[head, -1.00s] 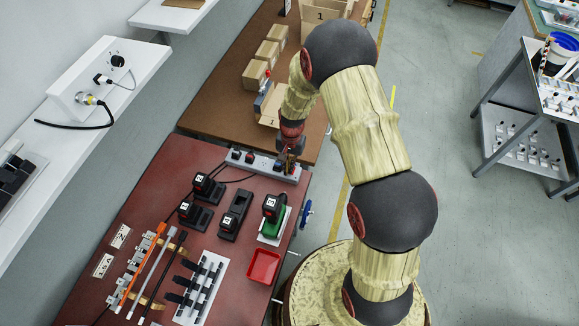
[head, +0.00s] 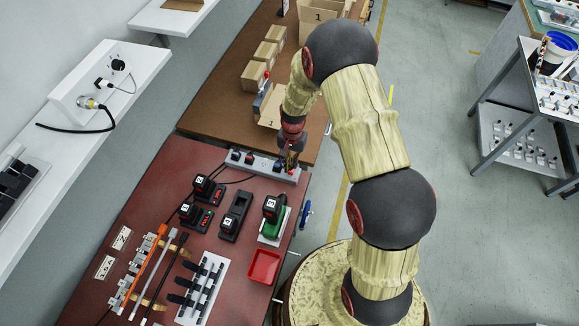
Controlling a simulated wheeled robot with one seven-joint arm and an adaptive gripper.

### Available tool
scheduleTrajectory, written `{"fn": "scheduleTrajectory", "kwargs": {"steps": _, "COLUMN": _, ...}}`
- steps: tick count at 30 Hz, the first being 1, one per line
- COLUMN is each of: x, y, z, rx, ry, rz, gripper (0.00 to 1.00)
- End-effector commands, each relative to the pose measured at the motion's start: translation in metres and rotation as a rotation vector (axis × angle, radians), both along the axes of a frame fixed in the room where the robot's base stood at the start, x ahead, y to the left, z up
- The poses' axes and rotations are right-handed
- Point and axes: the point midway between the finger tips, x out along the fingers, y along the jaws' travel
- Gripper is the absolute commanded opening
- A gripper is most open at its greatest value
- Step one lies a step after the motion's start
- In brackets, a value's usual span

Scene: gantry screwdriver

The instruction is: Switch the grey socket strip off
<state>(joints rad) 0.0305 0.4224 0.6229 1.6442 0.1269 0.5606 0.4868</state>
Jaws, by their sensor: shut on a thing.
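The grey socket strip (head: 262,166) lies along the far edge of the red-brown table, with black plugs in its left part and a blue spot near its right part. My gripper (head: 289,166) points down at the right end of the strip. It is shut on the strip there. The fingers cover that end, so the exact part between them and the switch's position cannot be made out. Two black chargers (head: 209,190) (head: 195,217) with batteries stand in front of the strip and show small red lights.
A brown table with cardboard boxes (head: 255,74) lies beyond the strip. My arm comes over from the right.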

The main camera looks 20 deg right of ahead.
Motion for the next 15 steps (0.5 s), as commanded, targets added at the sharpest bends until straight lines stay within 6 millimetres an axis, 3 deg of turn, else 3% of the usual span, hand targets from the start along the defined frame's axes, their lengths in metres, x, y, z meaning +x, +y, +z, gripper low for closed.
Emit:
{"fn": "scheduleTrajectory", "kwargs": {"steps": 1, "x": 0.001, "y": -0.001, "z": 0.016, "rx": 0.000, "ry": 0.000, "rz": 0.000, "gripper": 0.00}}
{"fn": "scheduleTrajectory", "kwargs": {"steps": 15, "x": 0.000, "y": 0.000, "z": 0.106, "rx": 0.001, "ry": 0.002, "rz": 0.001, "gripper": 0.00}}
